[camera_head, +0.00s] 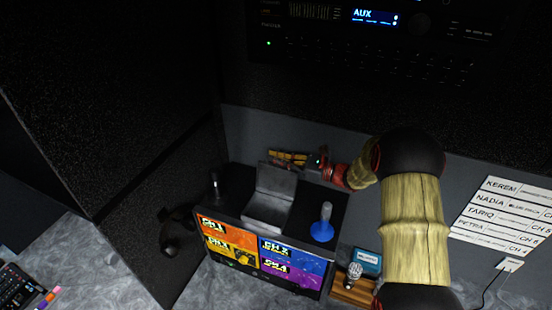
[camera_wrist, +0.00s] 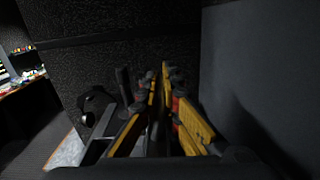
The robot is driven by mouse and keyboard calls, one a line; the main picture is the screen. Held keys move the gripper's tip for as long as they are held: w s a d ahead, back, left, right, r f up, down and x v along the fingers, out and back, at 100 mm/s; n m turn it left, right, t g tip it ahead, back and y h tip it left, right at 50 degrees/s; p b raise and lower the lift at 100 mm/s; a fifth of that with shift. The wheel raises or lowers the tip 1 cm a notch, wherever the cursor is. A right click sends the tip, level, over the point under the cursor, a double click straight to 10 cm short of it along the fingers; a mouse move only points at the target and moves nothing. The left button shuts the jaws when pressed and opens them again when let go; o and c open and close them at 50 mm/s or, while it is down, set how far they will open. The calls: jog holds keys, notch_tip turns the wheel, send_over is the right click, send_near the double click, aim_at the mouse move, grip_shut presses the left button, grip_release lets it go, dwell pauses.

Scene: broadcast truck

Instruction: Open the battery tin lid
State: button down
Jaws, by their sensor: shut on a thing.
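The battery tin (camera_head: 268,213) is a grey metal box on top of the black monitor unit in the head view. Its lid (camera_head: 277,180) stands raised at the back of the box, so the inside shows. My gripper (camera_head: 276,157), with yellow fingers, reaches in from the right at the lid's upper edge and is shut on the lid. In the wrist view the fingers (camera_wrist: 163,82) are close together; the contact itself is hard to make out in the dark.
A blue-based stand (camera_head: 322,230) is right of the tin, and a dark upright object (camera_head: 214,187) is left. Headphones (camera_head: 172,231) hang at the unit's left side. A microphone (camera_head: 354,272) and teal box (camera_head: 367,262) are at lower right. A wall is close behind.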

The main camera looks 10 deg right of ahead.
jog(key=shift+s+a+n+b, duration=0.4)
jog(key=shift+s+n+b, duration=0.2)
jog(key=shift+b, duration=0.65)
jog(key=shift+s+a+r+n+b, duration=0.3)
jog(key=shift+s+a+n+b, duration=0.15)
jog(key=shift+s+n+b, duration=0.2)
jog(key=c, duration=2)
grip_release()
jog(key=shift+w+d, duration=0.1)
jog(key=shift+o, duration=0.2)
jog(key=shift+r, duration=0.15)
